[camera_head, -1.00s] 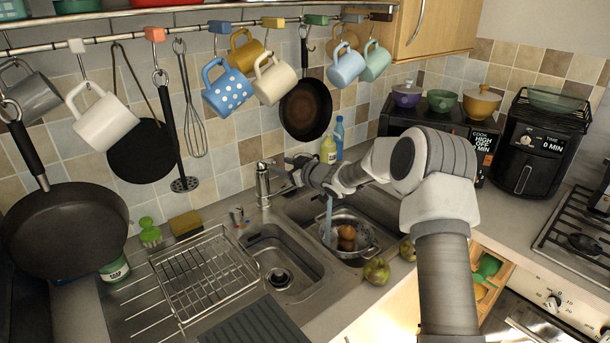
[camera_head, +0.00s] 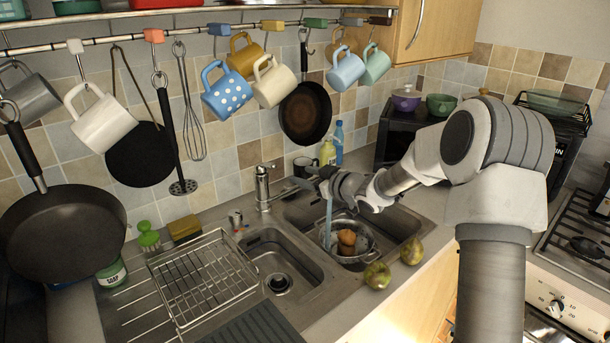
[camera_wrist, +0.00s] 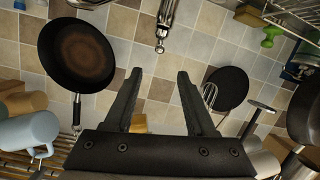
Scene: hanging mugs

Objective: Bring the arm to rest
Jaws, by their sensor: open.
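My gripper (camera_head: 303,183) is above the sink near the tap, with my arm reaching in from the right. In the wrist view its two fingers (camera_wrist: 158,75) are spread apart with nothing between them. Several mugs hang from the rail above, among them a blue dotted mug (camera_head: 228,95), a white mug (camera_head: 104,125) and a light blue mug (camera_head: 346,70). All hang clear of my gripper.
The tap (camera_head: 262,187) is just left of my gripper. A colander (camera_head: 366,256) with food sits in the right basin below. A dish rack (camera_head: 203,275) is at left. A black pan (camera_head: 305,113) hangs above my gripper. Green fruit (camera_head: 377,275) lies on the front counter edge.

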